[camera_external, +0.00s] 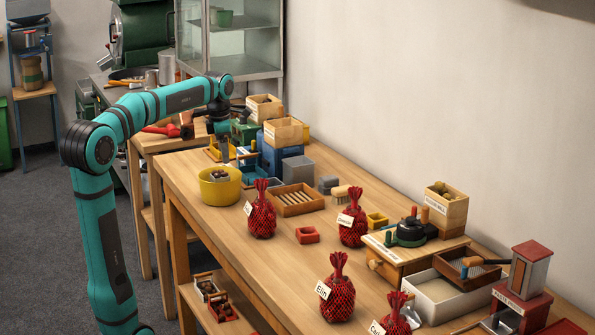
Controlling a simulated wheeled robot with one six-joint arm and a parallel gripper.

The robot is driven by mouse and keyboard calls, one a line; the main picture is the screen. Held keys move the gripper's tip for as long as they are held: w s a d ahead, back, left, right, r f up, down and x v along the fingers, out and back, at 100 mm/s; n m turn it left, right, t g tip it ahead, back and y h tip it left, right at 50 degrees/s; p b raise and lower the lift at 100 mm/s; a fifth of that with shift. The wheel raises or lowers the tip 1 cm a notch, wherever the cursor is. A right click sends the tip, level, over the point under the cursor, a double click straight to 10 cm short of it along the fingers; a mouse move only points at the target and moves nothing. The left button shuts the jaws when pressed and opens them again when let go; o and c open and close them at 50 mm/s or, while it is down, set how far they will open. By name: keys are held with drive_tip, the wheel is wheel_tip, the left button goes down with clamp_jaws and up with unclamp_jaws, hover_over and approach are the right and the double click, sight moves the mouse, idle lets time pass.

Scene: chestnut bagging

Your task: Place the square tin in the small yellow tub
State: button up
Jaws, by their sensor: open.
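A small square yellow tub (377,219) stands on the table, right of the middle, beside a red net bag. A larger round yellow tub (220,190) stands near the table's left edge with small dark and light pieces in it. A grey square tin-like box (298,170) stands behind the slatted wooden tray, and a smaller grey block (328,185) sits to its right. I cannot tell for sure which of these is the square tin.
Red net bags (262,215) with name tags stand along the table. Blue and wooden boxes (283,132) crowd the far end. A white tray (440,297) stands at right.

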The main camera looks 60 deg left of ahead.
drive_tip(key=s+d+r+m+t+y, duration=0.15)
drive_tip(key=d+m+t, duration=0.25)
drive_tip(key=d+m, duration=0.45)
drive_tip(key=s+d+r+m+t+y, duration=0.1)
drive_tip(key=d+r+m+t, duration=0.25)
drive_tip(key=d+m, duration=0.55)
drive_tip(key=s+d+r+m+t+h, duration=0.2)
drive_tip(key=s+d+m+t, duration=0.7)
drive_tip(key=m, duration=0.7)
drive_tip(key=s+d+h, duration=0.1)
drive_tip(key=s+d, duration=0.1)
drive_tip(key=d, duration=0.2)
drive_tip(key=shift+d+r, duration=0.3)
drive_tip(key=shift+r, duration=0.1)
